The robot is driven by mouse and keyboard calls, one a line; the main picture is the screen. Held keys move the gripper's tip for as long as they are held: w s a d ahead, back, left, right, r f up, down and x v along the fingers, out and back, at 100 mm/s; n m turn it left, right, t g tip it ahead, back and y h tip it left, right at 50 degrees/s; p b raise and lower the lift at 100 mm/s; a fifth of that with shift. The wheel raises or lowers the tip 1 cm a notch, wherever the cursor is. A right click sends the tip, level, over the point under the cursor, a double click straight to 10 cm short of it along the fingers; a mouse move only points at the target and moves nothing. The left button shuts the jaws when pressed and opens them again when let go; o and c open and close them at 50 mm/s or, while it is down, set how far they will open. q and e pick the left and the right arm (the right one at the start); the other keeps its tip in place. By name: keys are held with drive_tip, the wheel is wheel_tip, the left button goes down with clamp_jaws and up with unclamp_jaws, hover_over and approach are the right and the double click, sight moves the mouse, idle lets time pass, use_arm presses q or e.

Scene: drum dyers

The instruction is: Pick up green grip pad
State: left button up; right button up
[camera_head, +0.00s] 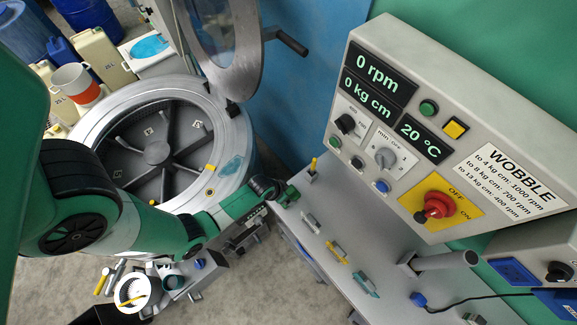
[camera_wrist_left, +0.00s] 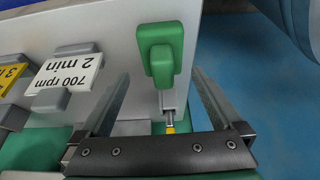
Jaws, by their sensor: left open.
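The green grip pad (camera_wrist_left: 162,52) stands out at the edge of a light grey surface in the left wrist view. In the head view a small green piece (camera_head: 289,196) shows at the end of my left arm, by the near corner of the grey bench. My left gripper (camera_wrist_left: 161,74) is open, its two fingers apart on either side of the pad's lower end. I see gaps between pad and fingers, so it is not gripped. In the head view my left gripper (camera_head: 274,190) is dark and partly hides the pad. My right gripper is not in view.
The grey bench (camera_head: 318,226) carries several small coloured clips and a control panel (camera_head: 440,125) with a red knob. A round drum (camera_head: 160,150) with an open lid (camera_head: 222,45) stands beside my left arm. A white sign (camera_wrist_left: 68,74) lies left of the pad.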

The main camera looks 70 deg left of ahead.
sight(291, 192)
use_arm(q)
drive_tip(key=shift+w+a+f, duration=0.1)
drive_tip(key=shift+w+f, duration=0.15)
drive_tip(key=shift+f, duration=0.35)
drive_tip(key=b+x, duration=0.2)
drive_tip(key=x, duration=0.1)
drive_tip(key=b+x, duration=0.1)
drive_tip(key=x, duration=0.1)
drive_tip(key=shift+w+a+r, duration=0.1)
drive_tip(key=shift+w+a, duration=0.1)
drive_tip(key=shift+a, duration=0.05)
drive_tip(key=c, duration=1.2)
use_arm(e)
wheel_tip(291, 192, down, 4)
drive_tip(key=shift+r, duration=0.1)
use_arm(q)
drive_tip(key=shift+r, duration=0.15)
